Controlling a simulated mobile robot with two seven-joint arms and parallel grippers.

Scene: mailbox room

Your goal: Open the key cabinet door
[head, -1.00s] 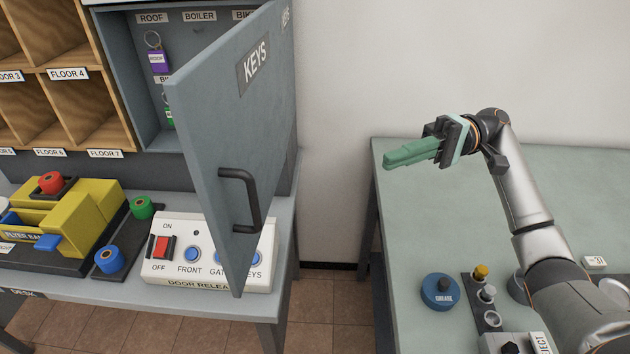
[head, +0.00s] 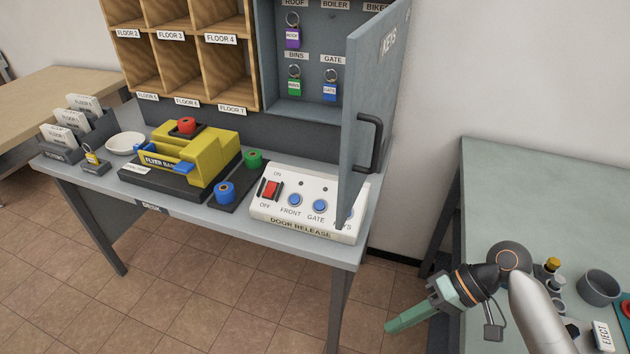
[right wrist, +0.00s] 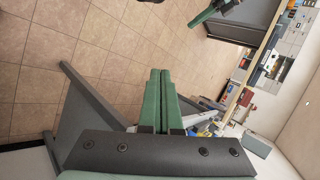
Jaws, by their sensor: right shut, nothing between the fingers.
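The grey key cabinet (head: 305,108) stands at the back of the desk, with several tagged keys visible inside. Its door (head: 374,95) is hinged on the right and stands wide open, swung out towards me. The black door handle (head: 371,143) is on its outer face, with nothing touching it. My right gripper (head: 390,327) is shut and empty, below and right of the door, well apart from it. Its green fingers (right wrist: 160,103) lie together in the right wrist view. What looks like my left gripper (right wrist: 203,18) shows partly at that view's top; its jaws are unclear.
The door's lower corner hangs by the door release panel (head: 306,212). A yellow flyer box (head: 205,155), blue and green rolls and wooden pigeonholes (head: 190,60) are to the left. A green-topped table (head: 540,190) stands at right; open floor lies between.

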